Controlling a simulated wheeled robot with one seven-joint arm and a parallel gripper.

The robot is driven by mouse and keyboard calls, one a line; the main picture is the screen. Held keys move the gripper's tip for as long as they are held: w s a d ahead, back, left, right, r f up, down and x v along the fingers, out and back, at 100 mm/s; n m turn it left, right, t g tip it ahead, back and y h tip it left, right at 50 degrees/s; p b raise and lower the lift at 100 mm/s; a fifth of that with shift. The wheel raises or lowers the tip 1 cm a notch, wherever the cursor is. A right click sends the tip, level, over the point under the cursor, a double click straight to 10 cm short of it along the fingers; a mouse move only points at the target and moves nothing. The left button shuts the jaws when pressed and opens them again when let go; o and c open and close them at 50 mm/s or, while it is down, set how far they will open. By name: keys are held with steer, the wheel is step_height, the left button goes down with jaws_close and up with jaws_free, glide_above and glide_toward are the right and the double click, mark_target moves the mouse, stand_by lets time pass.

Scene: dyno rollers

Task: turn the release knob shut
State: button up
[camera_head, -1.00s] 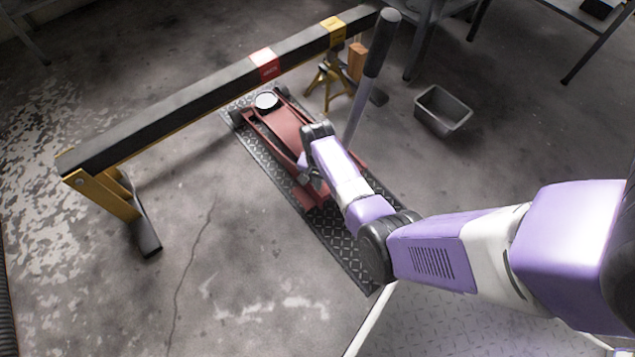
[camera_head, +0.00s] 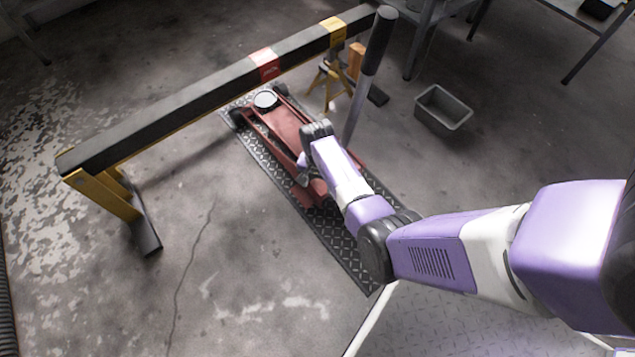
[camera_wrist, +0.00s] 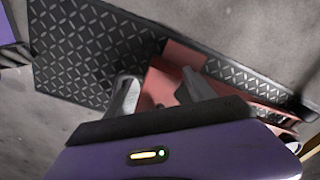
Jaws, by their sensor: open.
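The red floor jack (camera_head: 285,127) lies on the diamond-plate mat (camera_head: 343,247), with its long dark-gripped handle (camera_head: 366,75) leaning up to the right. My gripper (camera_head: 308,172) is low at the rear of the jack, partly covered by my own wrist. In the wrist view my gripper (camera_wrist: 160,92) is open, and the red rear end of the jack (camera_wrist: 165,84) shows between and beyond its two fingers. I cannot make out the release knob; it is hidden or too small to tell. I cannot tell whether a finger touches the jack.
A long black-topped beam on yellow legs (camera_head: 190,103) crosses behind the jack. A yellow jack stand (camera_head: 329,82) stands beyond the jack, near the beam. A grey open bin (camera_head: 443,108) sits on the floor at right. The floor at lower left is clear.

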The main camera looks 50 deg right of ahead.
steer(key=shift+w+d+r, duration=0.1)
steer(key=shift+r, duration=0.05)
steer(key=shift+r, duration=0.1)
step_height(320, 180, up, 9)
steer(key=p, duration=0.9)
steer(key=shift+s+f, duration=0.2)
steer(key=shift+s, duration=0.05)
steer(key=shift+p, duration=0.4)
steer(key=shift+r, duration=0.1)
step_height(320, 180, up, 8)
steer(key=p, duration=0.3)
steer(key=shift+p, duration=0.35)
steer(key=shift+f, duration=0.2)
